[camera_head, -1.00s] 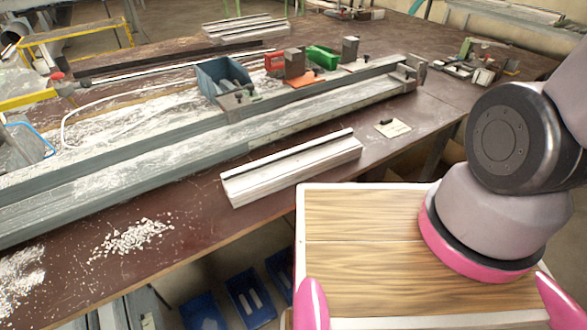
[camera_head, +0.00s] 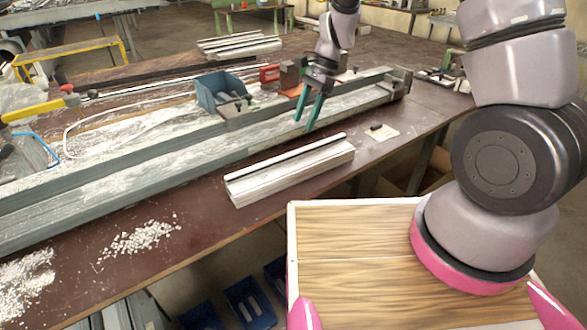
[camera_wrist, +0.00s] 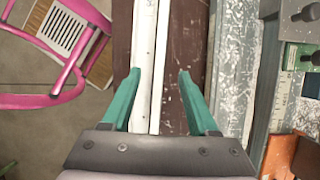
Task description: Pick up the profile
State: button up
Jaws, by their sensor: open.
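The profile (camera_head: 292,174) is a long silver-white bar with a dark groove along its top. It lies slantwise on the brown bench, near the front edge. My gripper (camera_head: 306,124) has two green fingers, spread and empty, pointing down above and behind the profile in the head view. In the wrist view the fingers (camera_wrist: 160,74) are apart. The profile (camera_wrist: 145,45) runs up the picture there, close to the left finger, with brown bench top towards the right finger. I see no contact with it.
A small pale plate (camera_head: 382,133) lies right of the profile. White chips (camera_head: 140,238) lie on the bench at left. My wooden-topped tray (camera_head: 350,240) is in front.

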aim_at(291, 153)
jog(key=x, duration=0.9)
jog(key=shift+a+f, duration=0.2)
jog(key=shift+f, duration=0.05)
grip_shut()
dwell(1.1)
